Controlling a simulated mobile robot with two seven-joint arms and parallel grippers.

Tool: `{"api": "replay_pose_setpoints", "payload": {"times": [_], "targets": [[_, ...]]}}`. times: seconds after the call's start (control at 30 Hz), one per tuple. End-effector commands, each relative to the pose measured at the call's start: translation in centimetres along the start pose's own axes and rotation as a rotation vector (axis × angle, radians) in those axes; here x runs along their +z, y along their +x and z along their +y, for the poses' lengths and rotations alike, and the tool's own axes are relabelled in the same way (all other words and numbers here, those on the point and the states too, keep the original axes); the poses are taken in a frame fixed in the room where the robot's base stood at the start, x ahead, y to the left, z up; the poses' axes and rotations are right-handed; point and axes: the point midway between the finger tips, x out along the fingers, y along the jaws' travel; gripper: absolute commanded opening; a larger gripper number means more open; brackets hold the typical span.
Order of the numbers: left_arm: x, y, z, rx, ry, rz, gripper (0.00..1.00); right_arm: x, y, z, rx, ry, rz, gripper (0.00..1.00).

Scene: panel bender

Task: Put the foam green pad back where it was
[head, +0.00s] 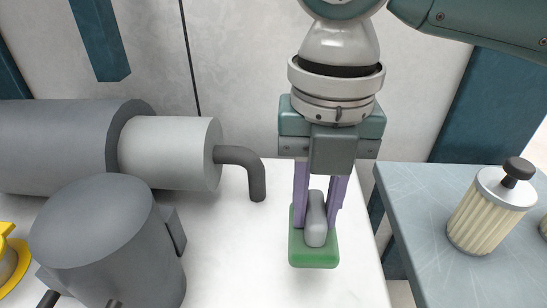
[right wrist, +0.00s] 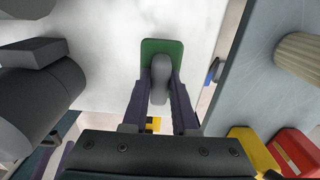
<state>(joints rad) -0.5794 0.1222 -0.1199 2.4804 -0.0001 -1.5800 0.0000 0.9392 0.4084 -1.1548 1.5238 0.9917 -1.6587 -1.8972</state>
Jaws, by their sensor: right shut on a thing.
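The foam green pad (head: 314,258) is a green block with a grey rounded handle (head: 316,222) on top. My right gripper (head: 318,210) points down with its purple fingers shut on the grey handle. The pad is upright over the white surface (head: 225,265), near that surface's right edge; I cannot tell whether it touches. In the right wrist view the green pad (right wrist: 162,50) shows beyond the fingers, with the handle (right wrist: 160,85) between them. My left gripper is not in view.
A grey cylindrical machine (head: 100,240) and a motor with a bent pipe (head: 170,153) stand left. A blue-grey table (head: 425,235) with a ribbed canister (head: 490,215) is right, past a gap. Yellow (right wrist: 250,148) and red (right wrist: 296,150) items show in the wrist view.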

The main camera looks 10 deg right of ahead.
Motion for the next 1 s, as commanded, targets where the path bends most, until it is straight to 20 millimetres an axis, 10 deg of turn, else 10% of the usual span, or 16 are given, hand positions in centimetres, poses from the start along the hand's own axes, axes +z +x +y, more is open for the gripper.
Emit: {"api": "replay_pose_setpoints", "payload": {"times": [0.37, 0.77, 0.8, 1.0], "targets": [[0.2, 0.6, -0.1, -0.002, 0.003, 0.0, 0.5, 0.0, 4.7, 0.0, -0.001, 0.002, 0.001, 0.0], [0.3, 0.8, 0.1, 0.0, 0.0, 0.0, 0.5, 0.0, 5.3, 0.0, 0.001, 0.001, 0.0, 0.0], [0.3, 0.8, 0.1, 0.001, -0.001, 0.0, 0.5, 0.0, 5.4, 0.0, 0.001, 0.001, 0.0, 0.28], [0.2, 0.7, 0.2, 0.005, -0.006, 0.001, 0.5, 0.0, 5.3, 0.0, 0.0, 0.001, 0.0, 0.5]]}}
